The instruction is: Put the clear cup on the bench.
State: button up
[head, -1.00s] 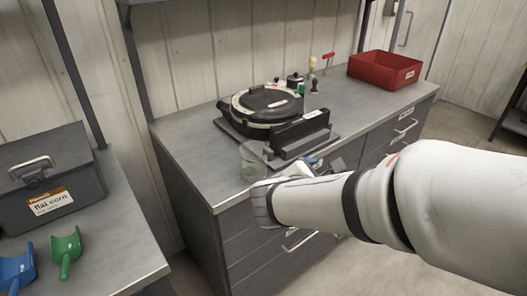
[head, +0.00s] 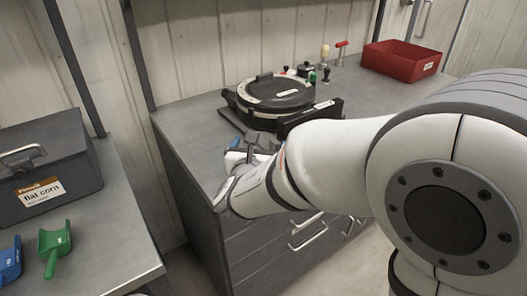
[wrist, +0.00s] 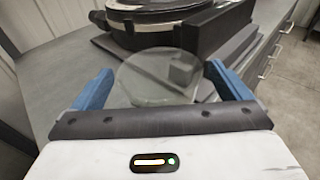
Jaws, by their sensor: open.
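The clear cup (wrist: 157,77) shows in the wrist view as a see-through round shape low in front of the black machine. It appears to stand on the grey bench (head: 185,128), near the front edge. My gripper (wrist: 156,70) is open, with one blue finger on each side of the cup and a visible gap at both sides. In the head view my gripper (head: 243,147) is over the front of the bench, and my arm and gripper hide the cup there.
The black round seed meter (head: 275,95) stands on its base just behind the cup. Small knobs and a red-handled tool (head: 340,50) are behind it. A red bin (head: 400,62) sits at the far right. A flat corn box (head: 45,165) and scoops (head: 54,245) lie on the left bench.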

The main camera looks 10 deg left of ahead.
jog(key=shift+w+f, duration=0.1)
jog(key=shift+w, duration=0.45)
jog(key=c, duration=1.1)
